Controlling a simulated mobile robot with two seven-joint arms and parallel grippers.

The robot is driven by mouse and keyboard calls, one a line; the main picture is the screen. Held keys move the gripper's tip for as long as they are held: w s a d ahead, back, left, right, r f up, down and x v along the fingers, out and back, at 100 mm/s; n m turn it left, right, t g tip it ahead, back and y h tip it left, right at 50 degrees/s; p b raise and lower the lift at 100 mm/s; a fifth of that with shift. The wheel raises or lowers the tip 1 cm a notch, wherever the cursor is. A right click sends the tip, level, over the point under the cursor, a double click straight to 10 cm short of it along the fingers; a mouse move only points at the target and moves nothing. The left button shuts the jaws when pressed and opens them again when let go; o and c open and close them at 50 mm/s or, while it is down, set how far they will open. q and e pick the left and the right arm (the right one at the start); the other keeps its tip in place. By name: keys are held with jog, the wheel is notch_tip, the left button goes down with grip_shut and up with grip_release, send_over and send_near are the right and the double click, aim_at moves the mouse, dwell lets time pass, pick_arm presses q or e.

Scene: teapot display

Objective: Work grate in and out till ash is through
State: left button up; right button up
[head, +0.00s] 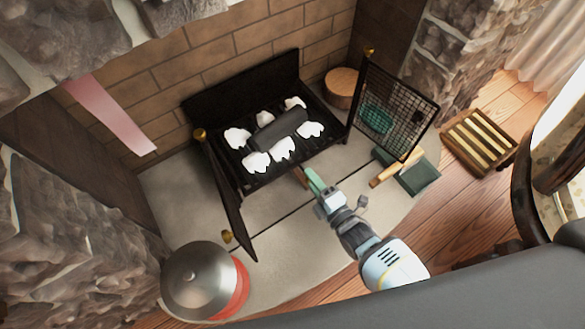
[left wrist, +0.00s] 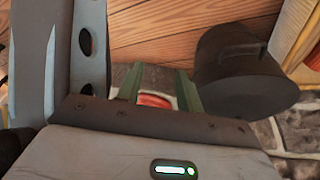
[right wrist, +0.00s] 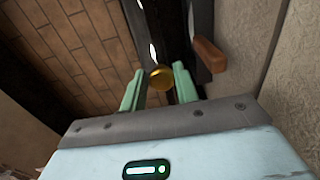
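The black grate (head: 246,184) stands on the hearth slab in the fireplace, with white ash clumps (head: 256,162) and a dark log (head: 280,129) on it. A short wooden handle (head: 301,178) shows at its front edge. It appears to be the wooden piece (right wrist: 209,55) in the right wrist view, just right of the fingers. My right gripper (head: 314,182) is open beside that handle, not around it. A brass knob (right wrist: 161,77) shows beyond the finger gap. My left gripper (left wrist: 158,88) is open, outside the head view; something red (left wrist: 155,101) shows between its fingers.
A mesh screen panel (head: 400,105) stands right of the grate and a dark panel (head: 228,205) at its left front. A green dustpan (head: 422,178), slatted wooden crate (head: 478,142) and metal dome with red base (head: 198,280) stand around. A black bucket (left wrist: 243,75) is near my left gripper.

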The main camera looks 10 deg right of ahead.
jog(key=o, duration=0.4)
jog(key=shift+w+a+r+t, duration=0.15)
jog(key=shift+w+a+r, duration=0.1)
jog(key=shift+r, duration=0.25)
jog(key=shift+w+a+r+t, duration=0.1)
jog(key=shift+w+r+t, duration=0.1)
jog(key=shift+r, duration=0.3)
jog(key=shift+s, duration=0.1)
jog(key=p+v, duration=0.1)
jog(key=v, duration=0.2)
jog(key=p+v, duration=0.1)
jog(key=v, duration=0.2)
jog(key=r+p+v, duration=0.1)
jog(key=p+v, duration=0.1)
jog(key=shift+s+d, duration=0.35)
jog(key=shift+f, duration=0.15)
